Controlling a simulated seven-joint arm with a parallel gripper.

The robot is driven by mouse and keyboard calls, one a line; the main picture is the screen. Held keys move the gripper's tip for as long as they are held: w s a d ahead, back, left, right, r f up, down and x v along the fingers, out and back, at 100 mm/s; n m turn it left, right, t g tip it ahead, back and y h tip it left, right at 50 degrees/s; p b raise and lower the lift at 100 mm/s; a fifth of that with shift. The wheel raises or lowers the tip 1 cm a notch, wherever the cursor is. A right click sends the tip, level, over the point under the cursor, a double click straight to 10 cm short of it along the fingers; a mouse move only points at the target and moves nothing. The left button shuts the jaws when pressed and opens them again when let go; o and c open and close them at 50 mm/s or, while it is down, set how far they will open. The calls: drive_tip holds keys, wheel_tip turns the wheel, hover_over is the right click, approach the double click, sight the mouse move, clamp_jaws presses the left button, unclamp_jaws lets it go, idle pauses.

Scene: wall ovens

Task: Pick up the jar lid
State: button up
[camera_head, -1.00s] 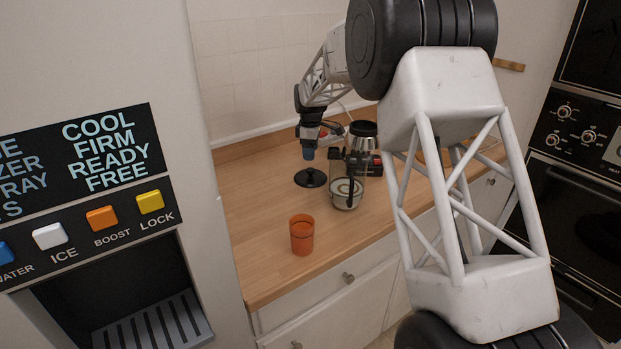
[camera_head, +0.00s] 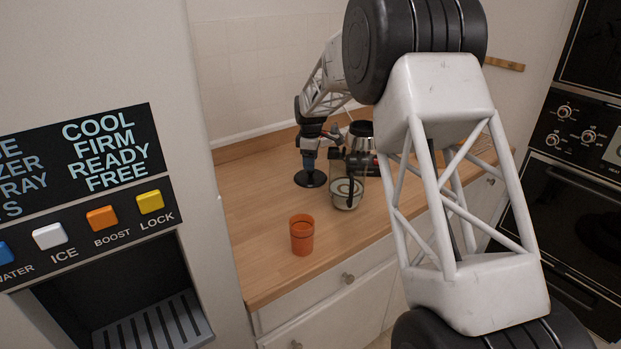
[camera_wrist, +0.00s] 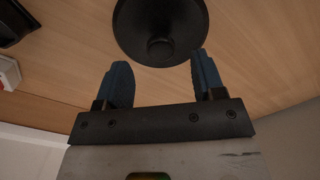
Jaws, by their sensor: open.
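The jar lid is a black round disc (camera_head: 311,180) with a central knob, lying on the wooden counter. In the wrist view the lid (camera_wrist: 160,22) is at the top centre, its knob facing the camera. My gripper (camera_head: 308,164) is just above the lid in the head view and hides part of it. In the wrist view my gripper (camera_wrist: 161,74) is open, its two blue fingers apart and the gap between them empty. The fingertips lie near the lid's lower rim, one to each side. I cannot tell whether they touch it.
A glass jar or pot (camera_head: 346,191) with a dark handle stands right of the lid. A metal-topped appliance (camera_head: 361,134) is behind it. An orange cup (camera_head: 302,236) stands toward the counter's front edge. The counter (camera_head: 256,213) left of the cup and lid is clear.

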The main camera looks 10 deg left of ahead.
sight(311, 174)
drive_tip(key=shift+f, duration=2.1)
drive_tip(key=shift+c, duration=0.2)
drive_tip(key=c, duration=1)
